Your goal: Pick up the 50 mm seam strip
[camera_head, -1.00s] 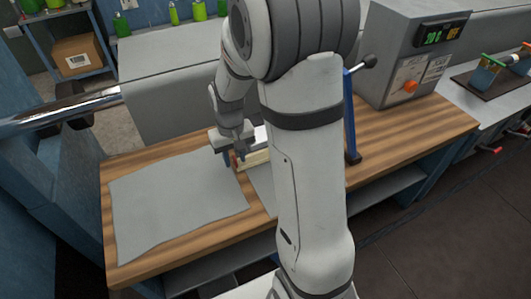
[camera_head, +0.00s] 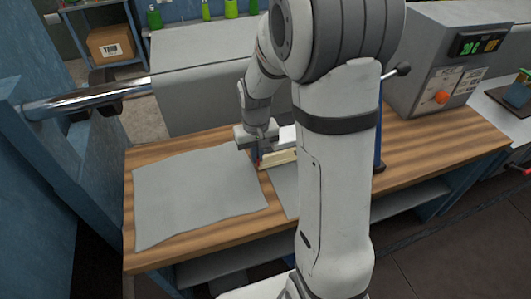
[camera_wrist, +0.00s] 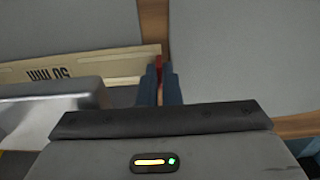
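The 50 mm seam strip (camera_wrist: 80,64) is a pale wooden-looking bar marked "50 mm" at the left of the wrist view, with a red piece (camera_wrist: 160,64) at its right end. In the head view the strip (camera_head: 279,158) lies on the bench between two grey sheets. My gripper (camera_wrist: 160,84) points down at its red end; the two blue fingers are close together with the red piece between them, and they appear shut on it. In the head view my gripper (camera_head: 258,160) is at the strip's left end. The fingertip contact is partly hidden.
A grey sheet (camera_head: 195,195) lies left on the wooden bench (camera_head: 440,140), another (camera_head: 285,185) partly behind my arm. A metal block (camera_wrist: 50,115) lies beside the strip. A blue lever post (camera_head: 379,155) and a control box (camera_head: 445,75) stand right.

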